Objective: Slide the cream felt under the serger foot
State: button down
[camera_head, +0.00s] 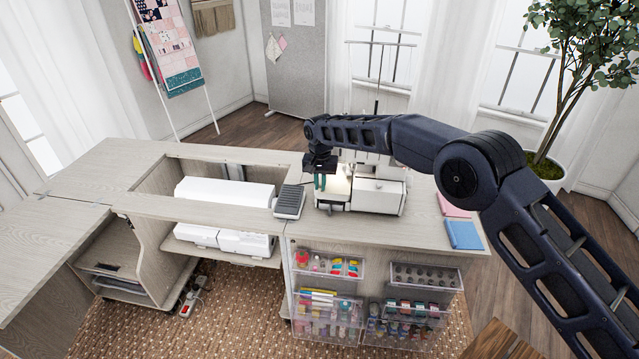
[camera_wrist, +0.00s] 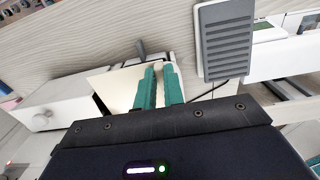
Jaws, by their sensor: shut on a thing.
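The white serger (camera_head: 378,193) stands on the wooden cabinet top, right of the grey foot pedal (camera_head: 289,202). My gripper (camera_head: 320,182) is beside the serger's left side, with its teal fingers pointing down. In the wrist view, my gripper (camera_wrist: 158,78) is shut on the cream felt (camera_wrist: 120,86), which spreads flat to the left of the fingers. The felt lies by the serger's white body (camera_wrist: 60,118). A small grey lever-like part (camera_wrist: 141,50) shows just beyond the felt. I cannot make out the presser foot or whether the felt is under it.
The foot pedal (camera_wrist: 226,42) is close to the right of my fingers in the wrist view. A white machine (camera_head: 225,195) sits in the cabinet opening. Pink (camera_head: 451,206) and blue (camera_head: 464,234) items lie at the right end. Clear bins (camera_head: 328,318) hang in front.

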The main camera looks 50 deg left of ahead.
jog(key=c, duration=1.4)
grip_release()
jog(key=shift+c, duration=0.2)
jog(key=shift+r, duration=0.1)
notch_tip(320, 180, up, 17)
jog(key=shift+f, duration=0.2)
